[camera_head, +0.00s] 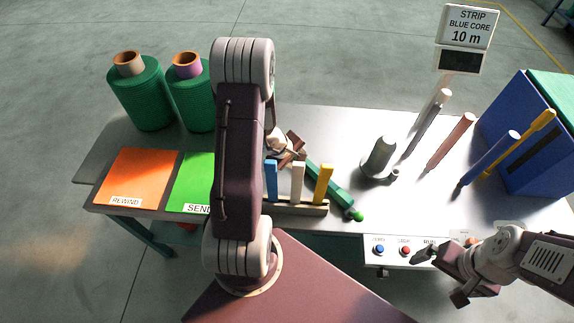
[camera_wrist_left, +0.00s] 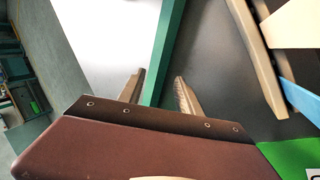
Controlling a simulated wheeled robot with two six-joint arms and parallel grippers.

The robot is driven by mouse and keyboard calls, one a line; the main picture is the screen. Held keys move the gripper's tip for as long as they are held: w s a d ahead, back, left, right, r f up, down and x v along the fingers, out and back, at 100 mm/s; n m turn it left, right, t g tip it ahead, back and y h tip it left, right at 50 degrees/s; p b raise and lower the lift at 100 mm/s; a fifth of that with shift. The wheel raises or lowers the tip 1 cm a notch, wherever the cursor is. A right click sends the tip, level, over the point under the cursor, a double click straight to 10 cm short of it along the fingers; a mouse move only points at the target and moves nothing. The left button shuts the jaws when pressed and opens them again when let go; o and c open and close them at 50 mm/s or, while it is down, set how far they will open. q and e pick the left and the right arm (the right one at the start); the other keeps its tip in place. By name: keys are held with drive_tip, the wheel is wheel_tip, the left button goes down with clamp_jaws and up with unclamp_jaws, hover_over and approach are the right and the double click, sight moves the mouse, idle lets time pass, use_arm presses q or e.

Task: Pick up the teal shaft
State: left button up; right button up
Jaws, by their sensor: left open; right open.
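The teal shaft (camera_head: 327,181) lies slanted on the grey table, with a bright green knob at its near end. Its far end is hidden behind my left arm and gripper. My left gripper (camera_head: 294,148) is open over the shaft's far part. In the left wrist view, the teal shaft (camera_wrist_left: 166,55) runs between the two open fingertips (camera_wrist_left: 160,88), with gaps on both sides. I cannot tell how far above it the fingers are. My right gripper (camera_head: 441,275) is open and empty by the table's front edge, away from the shaft.
A rack (camera_head: 297,207) with blue, cream and yellow pieces stands beside the shaft. Green net rolls (camera_head: 143,98) and orange (camera_head: 137,178) and green mats lie left. A button panel (camera_head: 392,250) fronts the table.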

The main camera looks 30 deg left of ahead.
sight(308, 166)
use_arm(q)
drive_tip(key=x, duration=0.4)
drive_tip(key=shift+w+d+r, duration=0.1)
drive_tip(key=shift+d+r, duration=0.05)
drive_tip(key=shift+d, duration=0.2)
drive_tip(key=shift+a+f, duration=0.25)
drive_tip(key=shift+f, duration=0.05)
drive_tip(key=p+x, duration=0.1)
drive_tip(key=x, duration=0.3)
drive_tip(key=shift+w+d+f, duration=0.25)
drive_tip(key=shift+f, duration=0.2)
drive_tip(key=shift+c, duration=0.6)
clamp_jaws()
use_arm(e)
drive_tip(key=shift+w+d+r, duration=0.25)
drive_tip(key=shift+d, duration=0.15)
